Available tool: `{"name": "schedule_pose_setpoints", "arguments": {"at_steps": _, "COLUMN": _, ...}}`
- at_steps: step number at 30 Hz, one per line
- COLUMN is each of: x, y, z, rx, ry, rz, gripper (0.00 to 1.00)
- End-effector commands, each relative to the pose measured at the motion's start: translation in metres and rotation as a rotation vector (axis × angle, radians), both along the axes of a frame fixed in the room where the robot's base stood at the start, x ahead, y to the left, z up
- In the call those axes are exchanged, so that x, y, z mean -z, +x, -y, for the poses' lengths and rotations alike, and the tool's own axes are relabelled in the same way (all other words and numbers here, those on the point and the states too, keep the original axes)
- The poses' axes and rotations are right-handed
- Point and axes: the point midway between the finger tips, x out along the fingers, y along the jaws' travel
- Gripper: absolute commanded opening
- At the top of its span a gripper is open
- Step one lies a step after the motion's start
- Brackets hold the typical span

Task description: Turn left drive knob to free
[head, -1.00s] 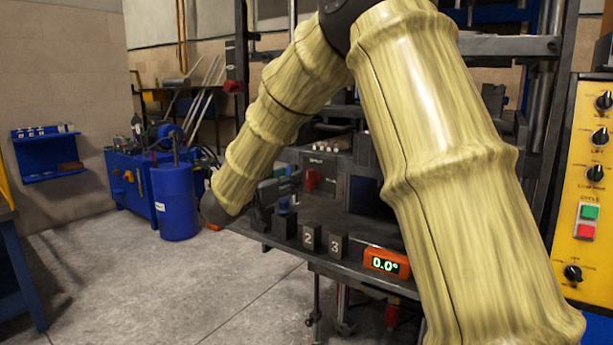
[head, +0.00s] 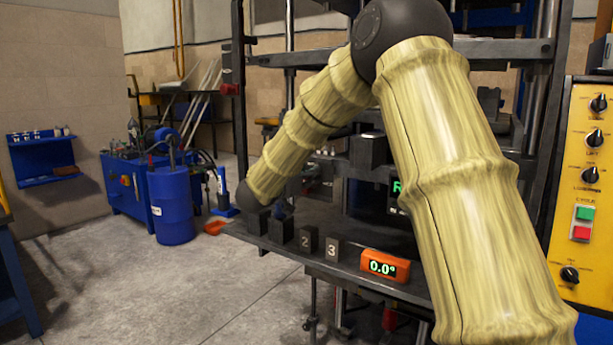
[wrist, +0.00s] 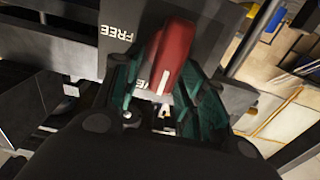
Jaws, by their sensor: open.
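A red knob (wrist: 172,55) stands on a dark panel (wrist: 120,45) in the wrist view. The word FREE is printed on the panel beside the knob, and a second label is partly covered. My gripper (wrist: 163,80) is open, with one teal finger on each side of the knob's near end. I cannot tell whether either finger touches it. In the head view my arm hides the knob, and my gripper does not show there.
Small black blocks (head: 307,242), two marked 2 and 3, stand on the press ledge near an orange display (head: 385,266) reading 0.0°. A yellow control panel (head: 580,200) is at the right. A blue barrel (head: 171,205) stands at the left beside open floor.

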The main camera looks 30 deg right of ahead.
Motion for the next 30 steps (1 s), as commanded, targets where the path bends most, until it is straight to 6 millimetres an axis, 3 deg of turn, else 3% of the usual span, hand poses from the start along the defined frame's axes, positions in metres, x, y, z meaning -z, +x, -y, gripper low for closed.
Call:
{"name": "schedule_pose_setpoints", "arguments": {"at_steps": 5, "x": 0.0000, "y": -0.0001, "z": 0.0001, "rx": 0.000, "ry": 0.000, "rz": 0.000, "gripper": 0.41}}
{"name": "schedule_pose_setpoints", "arguments": {"at_steps": 10, "x": 0.0000, "y": -0.0001, "z": 0.0000, "rx": 0.000, "ry": 0.000, "rz": 0.000, "gripper": 0.13}}
{"name": "schedule_pose_setpoints", "arguments": {"at_steps": 20, "x": 0.0002, "y": -0.0012, "z": 0.0004, "rx": 0.000, "ry": 0.014, "rz": 0.033, "gripper": 0.13}}
{"name": "schedule_pose_setpoints", "arguments": {"at_steps": 30, "x": 0.0021, "y": -0.0069, "z": 0.0031, "rx": 0.001, "ry": 0.097, "rz": 0.235, "gripper": 0.13}}
